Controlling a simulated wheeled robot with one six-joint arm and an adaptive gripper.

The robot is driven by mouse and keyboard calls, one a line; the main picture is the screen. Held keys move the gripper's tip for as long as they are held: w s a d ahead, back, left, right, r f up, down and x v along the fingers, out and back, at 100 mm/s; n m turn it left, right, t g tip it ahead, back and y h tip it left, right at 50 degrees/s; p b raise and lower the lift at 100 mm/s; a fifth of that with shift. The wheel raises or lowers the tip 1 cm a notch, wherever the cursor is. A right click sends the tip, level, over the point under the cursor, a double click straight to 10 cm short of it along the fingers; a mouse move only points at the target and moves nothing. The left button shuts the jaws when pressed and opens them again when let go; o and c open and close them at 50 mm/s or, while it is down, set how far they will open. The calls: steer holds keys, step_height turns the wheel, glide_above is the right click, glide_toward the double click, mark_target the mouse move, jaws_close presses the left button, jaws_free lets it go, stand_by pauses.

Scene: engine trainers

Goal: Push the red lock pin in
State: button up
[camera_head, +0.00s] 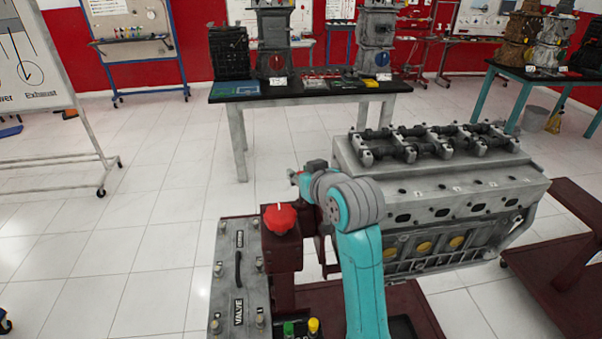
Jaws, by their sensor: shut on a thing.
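A red knob-headed part (280,218) with a small pale tip stands on top of a dark red post (282,252), left of my arm. It is the clearest candidate for the red lock pin; its shaft, and how far in it sits, cannot be seen. The post stands at the left end of the grey engine block (440,190). My teal and grey arm rises in front of the block and bends left and away, its wrist just behind and above the red knob.
A grey panel marked VALVE (239,285) with a black handle lies left of the post. Green and yellow caps (313,326) sit at the bottom. A black-topped table (310,93) with engine models stands behind. The tiled floor at the left is largely clear.

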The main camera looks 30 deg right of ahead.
jaws_close()
steer(key=shift+f, duration=2.3)
steer(key=o, duration=0.8)
jaws_free()
steer(key=shift+r, duration=0.2)
